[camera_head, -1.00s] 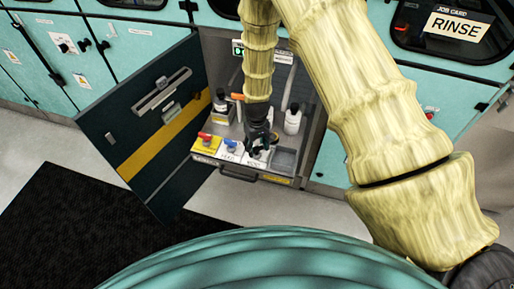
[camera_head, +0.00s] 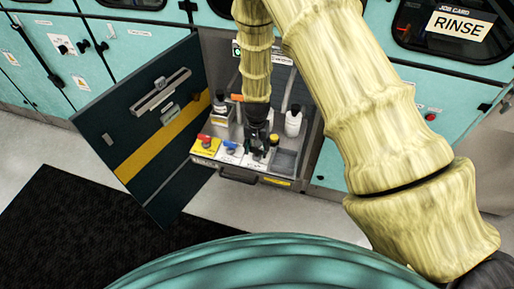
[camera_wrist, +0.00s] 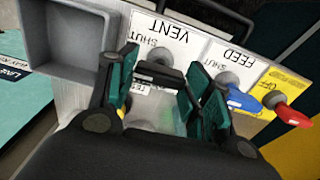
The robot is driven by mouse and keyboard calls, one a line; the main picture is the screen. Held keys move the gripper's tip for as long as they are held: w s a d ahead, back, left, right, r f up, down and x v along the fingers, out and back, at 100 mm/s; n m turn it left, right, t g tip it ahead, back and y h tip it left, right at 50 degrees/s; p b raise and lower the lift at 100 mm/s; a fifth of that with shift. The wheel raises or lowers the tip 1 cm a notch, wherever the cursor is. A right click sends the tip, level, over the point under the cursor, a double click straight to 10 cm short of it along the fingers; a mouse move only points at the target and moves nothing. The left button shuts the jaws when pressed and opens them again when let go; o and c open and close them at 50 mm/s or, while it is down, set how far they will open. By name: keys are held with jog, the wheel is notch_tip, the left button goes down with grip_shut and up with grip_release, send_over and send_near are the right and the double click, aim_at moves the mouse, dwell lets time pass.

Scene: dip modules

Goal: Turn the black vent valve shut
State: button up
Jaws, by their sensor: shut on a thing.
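The black vent valve (camera_wrist: 160,71) shows in the wrist view as a dark handle between my fingers, beside a white plate marked VENT and SHUT (camera_wrist: 172,35). My gripper (camera_wrist: 166,88) has one teal-padded finger on each side and is shut on the handle. In the head view my gripper (camera_head: 256,152) points down at the right part of the valve panel and hides most of the vent valve. The handle's exact angle to the SHUT mark cannot be told.
The blue feed valve (camera_wrist: 245,98) and the red valve (camera_wrist: 290,114) stand close beside my gripper. A grey tray (camera_wrist: 65,40) is on its other side. A white bottle (camera_head: 293,122) stands behind. The open cabinet door (camera_head: 140,125) is at left.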

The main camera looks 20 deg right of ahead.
aim_at(257, 149)
jog(key=shift+m, duration=0.3)
jog(key=o, duration=1)
jog(key=shift+r, duration=0.1)
notch_tip(257, 149, up, 12)
jog(key=shift+f, duration=0.1)
dwell(0.3)
dwell(0.4)
